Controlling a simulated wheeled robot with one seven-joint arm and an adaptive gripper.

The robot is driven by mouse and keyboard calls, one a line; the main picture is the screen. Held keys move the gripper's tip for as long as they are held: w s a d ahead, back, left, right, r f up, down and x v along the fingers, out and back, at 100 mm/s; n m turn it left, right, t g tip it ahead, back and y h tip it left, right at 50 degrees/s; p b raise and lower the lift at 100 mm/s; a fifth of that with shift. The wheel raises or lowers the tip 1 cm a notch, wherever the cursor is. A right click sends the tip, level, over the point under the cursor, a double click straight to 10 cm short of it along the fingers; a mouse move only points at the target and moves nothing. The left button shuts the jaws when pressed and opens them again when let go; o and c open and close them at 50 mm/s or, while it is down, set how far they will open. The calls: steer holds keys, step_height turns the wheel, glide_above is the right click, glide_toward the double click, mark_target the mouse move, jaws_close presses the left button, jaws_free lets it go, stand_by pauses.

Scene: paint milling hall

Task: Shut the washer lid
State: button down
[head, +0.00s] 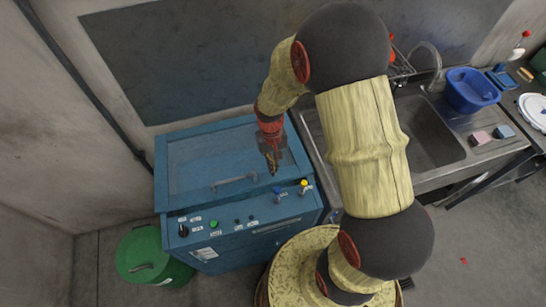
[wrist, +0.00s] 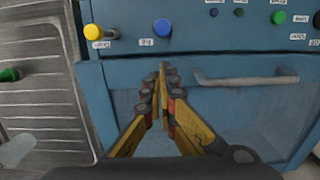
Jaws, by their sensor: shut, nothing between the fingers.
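The blue washer (head: 313,204) stands against the back wall, with its control panel along the front. Its lid (head: 195,160) lies down over the top, with a grey bar handle (head: 235,182) near the front edge. I cannot tell whether the lid is fully seated. My gripper (head: 273,170) is shut and empty, above the right part of the lid, right of the handle. In the wrist view my gripper (wrist: 162,68) points at the blue lid beside the handle (wrist: 245,78); contact cannot be made out.
Right of the washer is a steel sink (head: 430,135) with a blue basin (head: 470,90). A green bin (head: 150,257) stands on the floor at front left. The panel carries a yellow knob (head: 304,183), a blue knob (head: 277,190) and a black knob (head: 183,231).

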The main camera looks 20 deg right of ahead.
mark_target(274, 181)
steer(key=f, duration=0.5)
steer(key=shift+s+f, duration=0.3)
steer(key=shift+s, duration=0.05)
